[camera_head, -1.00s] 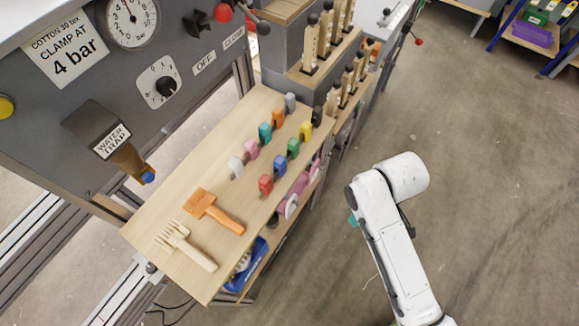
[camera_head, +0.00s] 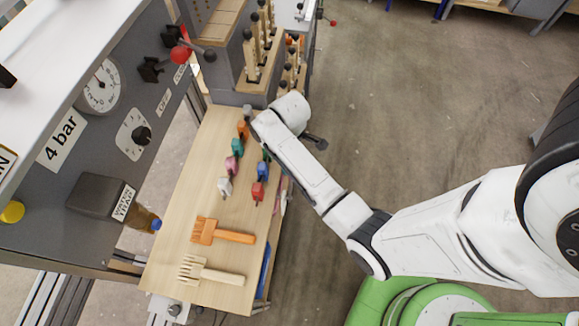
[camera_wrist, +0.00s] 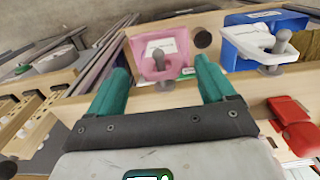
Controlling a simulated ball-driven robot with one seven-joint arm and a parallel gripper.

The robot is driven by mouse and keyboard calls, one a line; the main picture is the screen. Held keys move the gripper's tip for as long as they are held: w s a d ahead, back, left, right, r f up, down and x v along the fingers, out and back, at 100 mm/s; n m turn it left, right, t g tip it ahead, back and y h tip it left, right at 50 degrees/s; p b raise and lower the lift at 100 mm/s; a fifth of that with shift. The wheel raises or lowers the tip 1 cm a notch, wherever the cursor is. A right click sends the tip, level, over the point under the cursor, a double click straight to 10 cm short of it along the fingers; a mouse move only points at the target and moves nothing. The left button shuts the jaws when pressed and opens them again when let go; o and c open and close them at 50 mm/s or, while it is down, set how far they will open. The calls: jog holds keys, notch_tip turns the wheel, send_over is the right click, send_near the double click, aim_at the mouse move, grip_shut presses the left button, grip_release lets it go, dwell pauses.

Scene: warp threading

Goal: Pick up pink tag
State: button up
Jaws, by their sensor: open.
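A red tag (camera_head: 258,190) and blue tag (camera_head: 262,170) stand in the right row. An orange comb (camera_head: 225,232) and pale comb (camera_head: 210,273) lie nearer. A peg rack (camera_head: 240,70) rises at the far end. The machine panel (camera_head: 60,235) borders the left.

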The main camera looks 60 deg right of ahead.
jog(key=f, duration=0.5)
jog(key=shift+s+a, duration=0.1)
jog(key=shift+s, duration=0.1)
jog(key=c, duration=1.1)
